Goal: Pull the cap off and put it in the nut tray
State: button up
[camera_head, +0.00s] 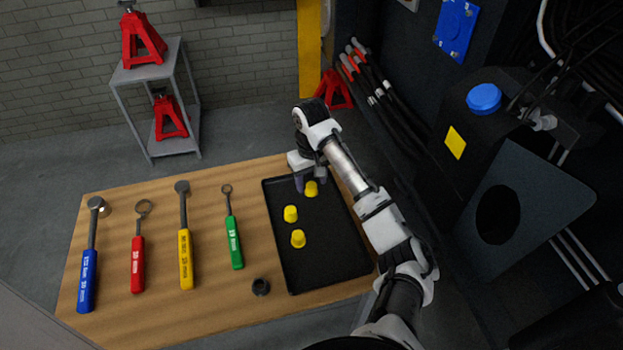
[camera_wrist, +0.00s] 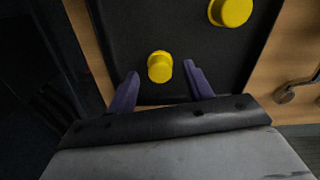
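The black nut tray (camera_head: 335,265) lies on the right part of the wooden table. Three yellow caps are in it: one at the far end (camera_head: 311,189), one in the middle (camera_head: 290,213) and one nearer (camera_head: 298,239). My gripper (camera_head: 310,184) is over the far end of the tray, by the far cap. In the wrist view its two purple fingers (camera_wrist: 160,74) are spread, with a yellow cap (camera_wrist: 160,67) in the gap just beyond them, touching neither. Another yellow cap (camera_wrist: 231,11) shows at the top. I cannot tell the exact height of the fingers above the tray.
Blue (camera_head: 88,270), red (camera_head: 137,262), yellow (camera_head: 185,250) and green (camera_head: 235,240) handled tools lie left of the tray. The dark chassis at right carries a blue round cap (camera_head: 484,98). Black hoses (camera_head: 385,105) hang behind the tray.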

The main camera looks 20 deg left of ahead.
notch_tip(320, 180, up, 14)
dwell(0.7)
jog(key=shift+f, duration=0.15)
dwell(0.5)
